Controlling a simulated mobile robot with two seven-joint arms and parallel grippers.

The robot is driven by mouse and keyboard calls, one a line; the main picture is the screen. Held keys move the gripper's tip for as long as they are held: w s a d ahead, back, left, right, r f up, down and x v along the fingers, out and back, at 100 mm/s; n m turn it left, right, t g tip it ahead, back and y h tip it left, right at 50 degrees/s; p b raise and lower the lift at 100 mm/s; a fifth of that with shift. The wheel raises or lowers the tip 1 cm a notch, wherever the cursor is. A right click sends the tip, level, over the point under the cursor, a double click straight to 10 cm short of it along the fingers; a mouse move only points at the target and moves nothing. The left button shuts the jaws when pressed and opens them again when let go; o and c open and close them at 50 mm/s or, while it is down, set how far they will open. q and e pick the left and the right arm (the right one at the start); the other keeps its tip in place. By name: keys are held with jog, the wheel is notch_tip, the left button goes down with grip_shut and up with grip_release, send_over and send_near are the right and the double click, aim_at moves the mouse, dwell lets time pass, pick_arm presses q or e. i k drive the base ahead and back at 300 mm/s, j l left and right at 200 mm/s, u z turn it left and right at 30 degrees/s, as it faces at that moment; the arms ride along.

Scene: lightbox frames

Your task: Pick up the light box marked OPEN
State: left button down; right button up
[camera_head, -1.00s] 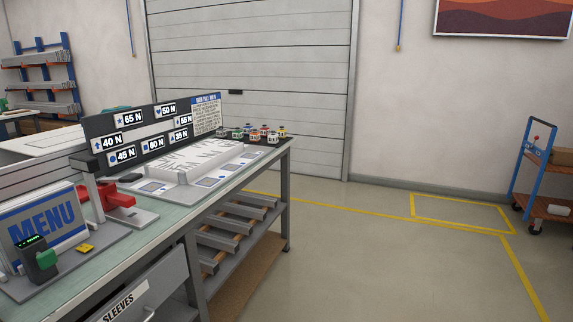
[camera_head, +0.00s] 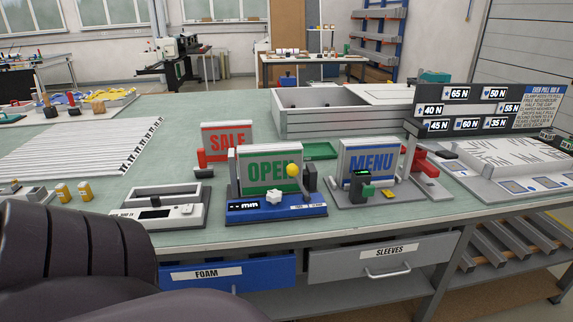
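The light box marked OPEN (camera_head: 258,171) stands upright on the workbench in the middle of the view. Dark grey ribbed parts of my own arm fill the lower left, in front of the bench. No gripper fingers show, so neither gripper can be seen.
A SALE sign (camera_head: 226,139) stands behind left and a MENU sign (camera_head: 368,163) stands to the right. A grey device (camera_head: 165,207) sits to the left. A grey open box (camera_head: 340,122) is behind. Drawers marked FOAM (camera_head: 228,275) and SLEEVES (camera_head: 385,257) are below.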

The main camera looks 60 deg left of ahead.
aim_at(263, 168)
jog(key=u, duration=1.9)
